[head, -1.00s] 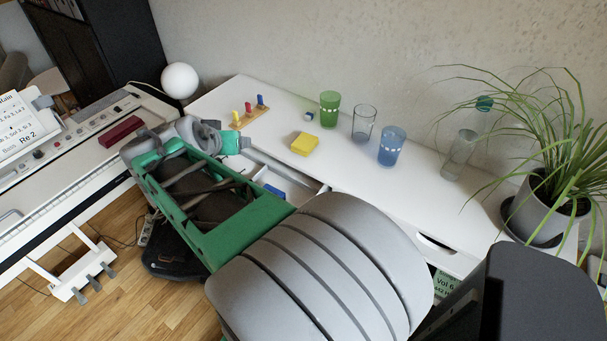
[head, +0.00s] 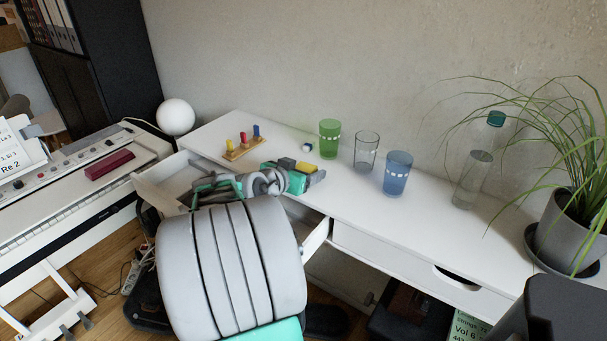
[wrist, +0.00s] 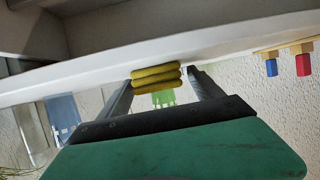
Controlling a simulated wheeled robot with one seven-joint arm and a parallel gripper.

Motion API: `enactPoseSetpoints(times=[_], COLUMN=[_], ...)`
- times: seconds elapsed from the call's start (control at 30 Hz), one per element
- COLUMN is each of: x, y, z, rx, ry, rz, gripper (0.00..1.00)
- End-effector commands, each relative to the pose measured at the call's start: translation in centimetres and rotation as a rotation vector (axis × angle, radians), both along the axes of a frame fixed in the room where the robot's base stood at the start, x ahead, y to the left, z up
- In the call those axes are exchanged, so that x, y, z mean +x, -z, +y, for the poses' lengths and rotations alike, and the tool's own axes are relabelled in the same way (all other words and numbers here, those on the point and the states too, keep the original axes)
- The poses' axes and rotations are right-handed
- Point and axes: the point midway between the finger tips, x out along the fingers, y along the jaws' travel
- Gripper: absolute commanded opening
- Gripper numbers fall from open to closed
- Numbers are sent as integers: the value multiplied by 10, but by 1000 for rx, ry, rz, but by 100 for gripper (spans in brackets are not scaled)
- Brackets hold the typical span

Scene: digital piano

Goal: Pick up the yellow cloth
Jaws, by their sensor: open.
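The yellow cloth (head: 304,167) is folded into a thick stack on the white desk (head: 349,208). In the head view my gripper (head: 314,172) is at the cloth and hides part of it. In the wrist view the folded cloth (wrist: 156,77) shows its layered edge just ahead of the fingertips, between the two fingers. My gripper (wrist: 158,80) is open in that view, with a finger on either side of the cloth. I cannot tell whether either finger touches it.
A green cup (head: 329,139), a clear glass (head: 366,152) and a blue cup (head: 397,174) stand right of the cloth. A wooden peg toy (head: 242,148) and a small blue-white object (head: 307,147) are nearby. An open drawer (head: 160,190) juts out below the desk.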

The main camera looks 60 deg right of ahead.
Motion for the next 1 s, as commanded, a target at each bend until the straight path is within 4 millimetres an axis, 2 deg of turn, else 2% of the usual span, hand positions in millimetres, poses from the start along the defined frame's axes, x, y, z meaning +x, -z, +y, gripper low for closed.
enactPoseSetpoints(times=[0.07,0.17,0.87,1.0], x=[0,0,1,1], y=[0,0,0,-1], z=[0,0,1,1], rx=[0,0,0,0], ry=[-1,-1,-1,-1], rz=[0,0,0,0], gripper=[75,69,12,11])
